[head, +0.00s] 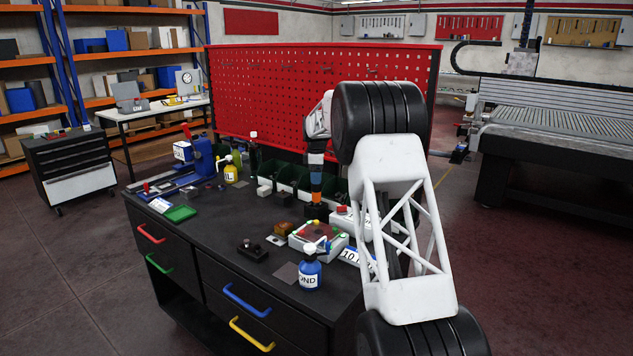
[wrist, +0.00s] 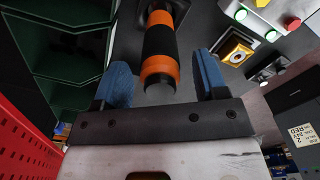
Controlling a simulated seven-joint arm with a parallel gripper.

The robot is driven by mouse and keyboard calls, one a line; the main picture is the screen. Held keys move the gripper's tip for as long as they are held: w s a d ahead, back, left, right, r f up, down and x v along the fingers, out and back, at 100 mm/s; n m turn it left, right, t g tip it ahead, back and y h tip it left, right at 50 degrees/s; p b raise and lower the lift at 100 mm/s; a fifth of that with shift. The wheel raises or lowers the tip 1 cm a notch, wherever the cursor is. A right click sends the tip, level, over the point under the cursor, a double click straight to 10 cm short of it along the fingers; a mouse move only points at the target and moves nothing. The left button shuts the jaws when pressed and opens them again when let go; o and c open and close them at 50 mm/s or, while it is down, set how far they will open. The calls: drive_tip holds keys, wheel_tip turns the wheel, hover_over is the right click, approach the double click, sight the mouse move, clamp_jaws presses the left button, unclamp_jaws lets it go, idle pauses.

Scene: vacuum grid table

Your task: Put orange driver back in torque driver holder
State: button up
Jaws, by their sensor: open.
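The orange driver (head: 316,182), with black and orange bands, stands upright on the workbench below my gripper (head: 316,158). Its lower end meets a dark block (head: 317,212), which looks like the torque driver holder; how deep it sits cannot be told. In the wrist view, the driver (wrist: 160,45) lies between the two blue fingers of my gripper (wrist: 161,72). Gaps show on both sides, so the fingers are open and apart from it.
Dark green bins (head: 285,172) stand behind the driver, before a red pegboard (head: 290,95). A button box (head: 318,240), a blue bottle (head: 310,272) and a black fixture (head: 252,250) lie in front. The bench's front left is mostly clear.

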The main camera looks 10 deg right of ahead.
wheel_tip(320, 180, up, 10)
drive_tip(key=shift+f, duration=0.2)
idle(0.8)
drive_tip(key=shift+s+r, duration=0.45)
drive_tip(key=shift+s, duration=0.1)
drive_tip(key=s+r+m, duration=0.3)
drive_tip(key=s+r, duration=0.1)
drive_tip(key=s, duration=0.9)
drive_tip(key=s+r+m+t, duration=0.15)
drive_tip(key=s+r, duration=0.25)
drive_tip(key=s, duration=0.8)
drive_tip(key=s+r+m, duration=0.4)
drive_tip(key=s, duration=0.9)
drive_tip(key=s+f+m, duration=0.2)
drive_tip(key=s+f, duration=0.3)
drive_tip(key=s, duration=0.8)
drive_tip(key=s+f+m, duration=0.3)
drive_tip(key=s+f, duration=0.2)
drive_tip(key=s, duration=0.8)
drive_tip(key=s+d+f+m+t, duration=0.1)
drive_tip(key=s+f, duration=0.3)
drive_tip(key=s, duration=0.9)
drive_tip(key=shift+s+f+m, duration=0.35)
drive_tip(key=shift+f+m, duration=0.05)
drive_tip(key=shift+m, duration=0.35)
